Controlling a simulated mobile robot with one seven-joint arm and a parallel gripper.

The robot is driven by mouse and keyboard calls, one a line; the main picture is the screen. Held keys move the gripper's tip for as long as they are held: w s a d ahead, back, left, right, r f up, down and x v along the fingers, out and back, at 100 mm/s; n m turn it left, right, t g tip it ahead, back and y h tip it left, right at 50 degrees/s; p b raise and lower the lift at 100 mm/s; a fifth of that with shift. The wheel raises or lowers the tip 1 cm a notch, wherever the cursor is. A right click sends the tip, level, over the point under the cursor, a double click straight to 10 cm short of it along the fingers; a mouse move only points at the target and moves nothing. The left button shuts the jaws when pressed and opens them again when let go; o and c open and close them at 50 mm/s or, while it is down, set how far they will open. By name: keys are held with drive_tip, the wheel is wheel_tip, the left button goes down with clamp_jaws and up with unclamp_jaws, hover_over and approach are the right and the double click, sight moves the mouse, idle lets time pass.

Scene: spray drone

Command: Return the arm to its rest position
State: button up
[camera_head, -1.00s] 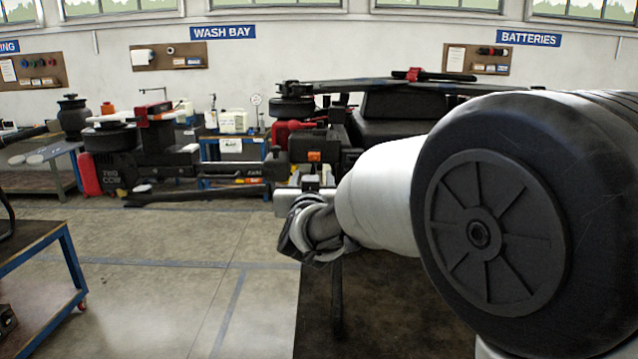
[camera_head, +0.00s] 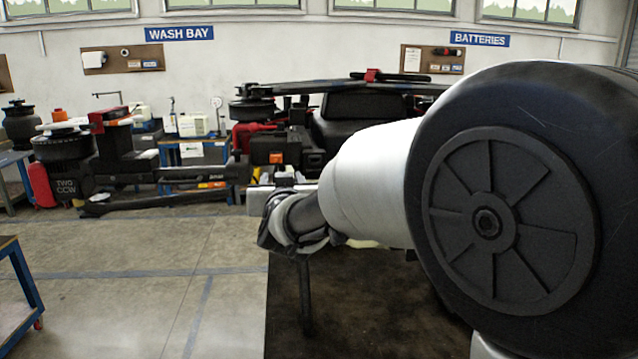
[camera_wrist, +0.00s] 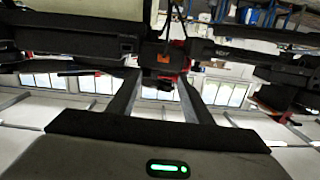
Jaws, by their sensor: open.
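My arm (camera_head: 375,185) reaches from the right side of the head view toward the middle, with its big dark joint filling the right. Its far end bends at a dark wrist joint (camera_head: 292,220) in front of the drone (camera_head: 350,130). My gripper's fingers cannot be made out clearly in the head view. In the wrist view my gripper (camera_wrist: 158,78) is open, with its two fingers apart and nothing seen between them. Dark drone parts (camera_wrist: 70,40) show beyond the fingertips.
A dark rotor arm (camera_head: 160,172) with a red part stretches left from the drone. A blue-framed table (camera_head: 20,290) stands at the left edge. Workbenches (camera_head: 190,150) line the back wall. The concrete floor (camera_head: 150,250) at left centre is clear.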

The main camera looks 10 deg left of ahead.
drive_tip(key=s+d+r+g+p, duration=0.25)
drive_tip(key=s+d+r, duration=0.25)
drive_tip(key=d, duration=0.4)
drive_tip(key=s+d+f+m+g+h+p, duration=0.1)
drive_tip(key=s+d+f+g+p, duration=0.1)
drive_tip(key=s+d, duration=0.5)
drive_tip(key=s+d+f+m+g+h+p, duration=0.1)
drive_tip(key=s+d+f+g+h+p, duration=0.1)
drive_tip(key=s+d, duration=0.6)
drive_tip(key=s+d+f+m+g+h+p, duration=0.1)
drive_tip(key=s+d, duration=0.6)
drive_tip(key=s, duration=0.7)
drive_tip(key=f+g+p, duration=0.1)
drive_tip(key=g+p, duration=0.1)
drive_tip(key=g, duration=0.1)
drive_tip(key=shift+s+d+h, duration=0.25)
drive_tip(key=shift+s+h, duration=0.1)
drive_tip(key=shift+h, duration=0.05)
drive_tip(key=shift+f+g, duration=0.1)
drive_tip(key=shift+g, duration=0.15)
